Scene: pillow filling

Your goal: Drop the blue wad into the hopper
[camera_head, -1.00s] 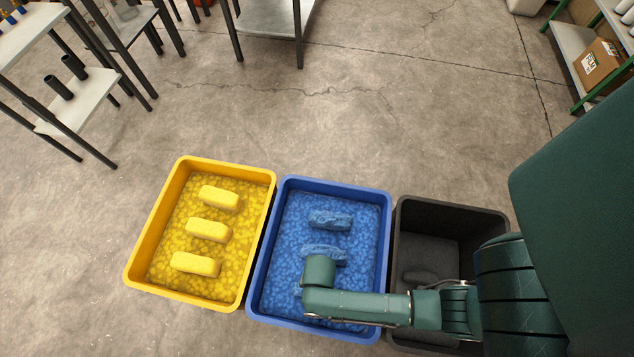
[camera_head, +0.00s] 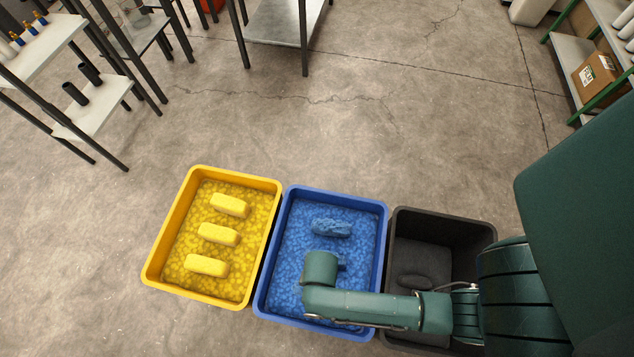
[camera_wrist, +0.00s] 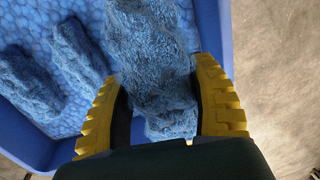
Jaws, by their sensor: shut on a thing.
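In the wrist view my gripper (camera_wrist: 160,72) has its two yellow fingers on either side of a shaggy blue wad (camera_wrist: 155,40), shut on it. The wad points away from the fingers, above the blue bin (camera_wrist: 215,25). Two other blue wads, one nearer (camera_wrist: 78,55) and one farther left (camera_wrist: 28,85), lie in the bin. In the head view one blue wad (camera_head: 331,228) lies in the open in the blue bin. Another is mostly covered by my arm, which also hides my gripper and the held wad. No hopper is recognisable in these views.
A yellow bin (camera_head: 152,265) with several yellow wads stands left of the blue bin. A black bin (camera_head: 440,219) with a dark wad (camera_head: 416,282) stands to its right, partly behind my arm. Shelves stand at the back left and back right. The floor (camera_head: 330,120) beyond the bins is clear.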

